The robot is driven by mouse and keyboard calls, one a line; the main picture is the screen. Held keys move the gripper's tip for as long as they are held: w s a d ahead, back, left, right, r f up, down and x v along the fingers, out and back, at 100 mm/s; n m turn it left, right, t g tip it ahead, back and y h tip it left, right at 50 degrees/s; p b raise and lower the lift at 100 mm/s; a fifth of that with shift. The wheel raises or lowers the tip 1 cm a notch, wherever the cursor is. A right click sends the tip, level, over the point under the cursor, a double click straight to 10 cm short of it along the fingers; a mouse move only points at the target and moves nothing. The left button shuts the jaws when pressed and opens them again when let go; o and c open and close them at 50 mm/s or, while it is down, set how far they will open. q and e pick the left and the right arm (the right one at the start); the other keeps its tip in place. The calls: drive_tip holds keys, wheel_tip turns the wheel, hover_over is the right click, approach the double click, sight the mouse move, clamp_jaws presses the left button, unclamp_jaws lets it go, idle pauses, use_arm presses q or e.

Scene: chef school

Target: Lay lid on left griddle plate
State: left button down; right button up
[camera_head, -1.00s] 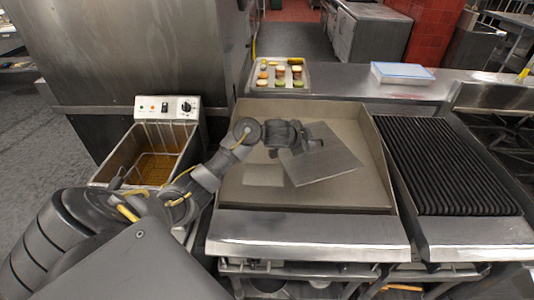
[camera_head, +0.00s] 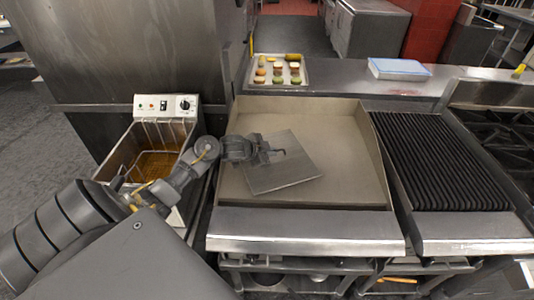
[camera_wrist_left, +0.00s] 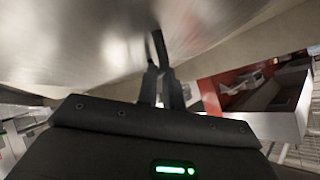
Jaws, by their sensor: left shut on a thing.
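The lid is a thin square metal sheet (camera_head: 284,172) over the middle-left of the smooth left griddle plate (camera_head: 348,150). It lies at an angle to the plate's edges; I cannot tell whether it touches the plate. My left gripper (camera_head: 268,151) reaches in from the left and is shut on the lid's handle, which the fingers mostly hide. In the left wrist view the fingers (camera_wrist_left: 161,85) meet a dark curved handle, and the lid's shiny face (camera_wrist_left: 75,40) fills the top left. My right gripper is out of view.
A deep fryer with a basket (camera_head: 155,150) stands left of the griddle. A ribbed grill (camera_head: 440,165) adjoins it on the right. A tray of food pieces (camera_head: 258,80) and a blue-white box (camera_head: 400,69) sit on the ledge behind. Raised walls edge the griddle's back and sides.

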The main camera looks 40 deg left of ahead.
use_arm(q)
drive_tip(key=shift+s+a+f, duration=0.45)
drive_tip(key=shift+a+f, duration=0.1)
drive_tip(key=c, duration=1.9)
unclamp_jaws()
drive_tip(key=shift+d+f, duration=0.1)
drive_tip(key=o, duration=0.4)
drive_tip(key=shift+c, duration=0.2)
drive_tip(key=v, duration=1.2)
